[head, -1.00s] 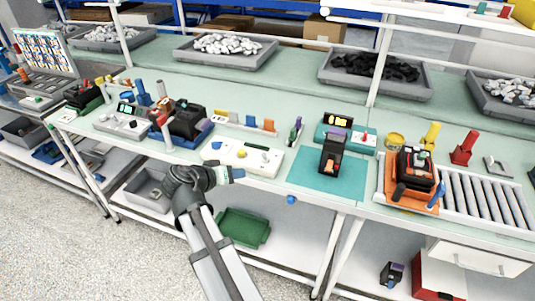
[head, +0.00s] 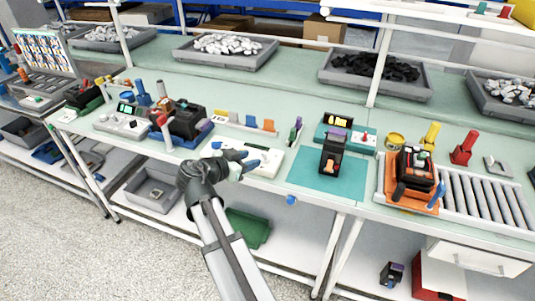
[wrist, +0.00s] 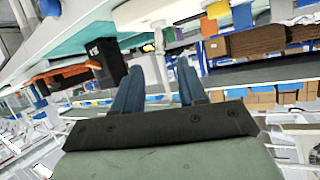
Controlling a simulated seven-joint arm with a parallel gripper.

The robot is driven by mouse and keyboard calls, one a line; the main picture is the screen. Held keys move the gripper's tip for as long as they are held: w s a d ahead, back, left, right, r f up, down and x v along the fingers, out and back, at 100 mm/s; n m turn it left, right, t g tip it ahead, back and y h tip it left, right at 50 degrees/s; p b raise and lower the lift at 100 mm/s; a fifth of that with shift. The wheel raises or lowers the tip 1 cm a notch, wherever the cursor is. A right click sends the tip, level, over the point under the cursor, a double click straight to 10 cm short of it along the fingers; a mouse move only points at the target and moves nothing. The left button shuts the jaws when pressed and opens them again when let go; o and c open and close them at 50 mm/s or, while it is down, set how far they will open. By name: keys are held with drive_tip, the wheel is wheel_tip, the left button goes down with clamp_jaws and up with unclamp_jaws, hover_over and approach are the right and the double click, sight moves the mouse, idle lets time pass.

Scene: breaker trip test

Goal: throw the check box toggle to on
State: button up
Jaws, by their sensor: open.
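The check box (head: 338,122) is a teal box with a lit yellow display, at the back of the bench right of centre in the head view. Its white face at the right carries a small red toggle (head: 364,136); which way it is thrown is too small to tell. A black breaker (head: 332,153) with an orange part stands in front of it on a teal mat (head: 317,186). My gripper (head: 247,160) is open and empty, over the white panel left of the mat and apart from the check box. Its two blue fingers show in the wrist view (wrist: 158,88).
A white panel (head: 269,171) with buttons lies under my gripper. A small dark stand with green and purple parts (head: 295,132) is between it and the check box. An orange cradle (head: 406,203) with another device is at the right, beside rollers (head: 485,205).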

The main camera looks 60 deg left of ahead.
sight(263, 155)
drive_tip(key=x, duration=1)
drive_tip(key=shift+c, duration=0.2)
clamp_jaws()
